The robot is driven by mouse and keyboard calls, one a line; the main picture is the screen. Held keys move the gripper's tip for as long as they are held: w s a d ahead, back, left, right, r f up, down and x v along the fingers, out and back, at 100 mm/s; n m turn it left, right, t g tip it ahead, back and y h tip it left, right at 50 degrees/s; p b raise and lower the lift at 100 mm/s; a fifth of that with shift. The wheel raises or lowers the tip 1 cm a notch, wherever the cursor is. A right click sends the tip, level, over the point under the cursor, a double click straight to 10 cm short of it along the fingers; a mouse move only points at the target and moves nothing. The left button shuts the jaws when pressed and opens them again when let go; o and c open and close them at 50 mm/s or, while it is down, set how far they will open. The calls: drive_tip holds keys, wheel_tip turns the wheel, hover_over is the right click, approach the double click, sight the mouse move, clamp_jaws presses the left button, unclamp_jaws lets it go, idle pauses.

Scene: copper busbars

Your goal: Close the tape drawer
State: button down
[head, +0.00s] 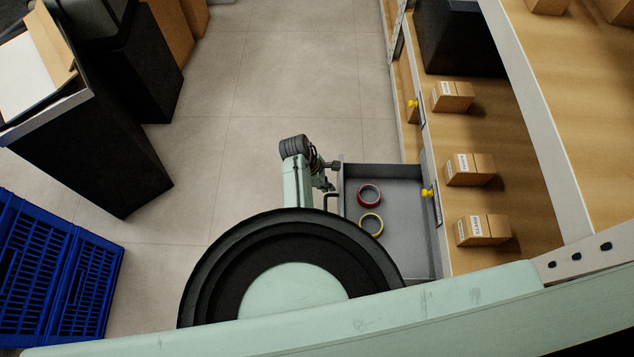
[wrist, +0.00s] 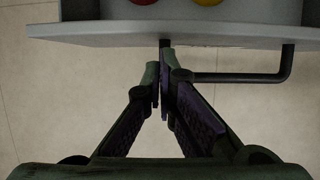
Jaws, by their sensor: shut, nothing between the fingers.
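The tape drawer (head: 398,192) is pulled out from the shelf unit, a grey open-topped tray. A red tape roll (head: 369,195) and a yellow tape roll (head: 371,224) lie in it. My gripper (head: 328,177) is outside the drawer, at its front. In the wrist view my gripper (wrist: 163,70) is shut and empty, its fingertips close to the drawer front (wrist: 200,34) beside the dark handle (wrist: 240,77). I cannot tell whether the tips touch the front or handle. My arm hides the near part of the drawer in the head view.
Shelves with small cardboard boxes (head: 469,169) stand at the right, with yellow knobs (head: 428,193) on their edge. Blue crates (head: 58,270) stand at the left and a black cabinet (head: 95,150) at the upper left. Floor (head: 280,80) between is clear.

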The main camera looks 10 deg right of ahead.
drive_tip(key=shift+s+d, duration=0.1)
drive_tip(key=shift+d, duration=0.25)
drive_tip(key=s+d+p, duration=0.1)
drive_tip(key=s+d, duration=0.1)
drive_tip(key=d, duration=0.9)
drive_tip(key=s+d+p, duration=0.1)
drive_tip(key=s+d, duration=0.1)
drive_tip(key=d, duration=1)
drive_tip(key=shift+s+p, duration=0.35)
drive_tip(key=shift+p, duration=0.05)
drive_tip(key=shift+d, duration=0.15)
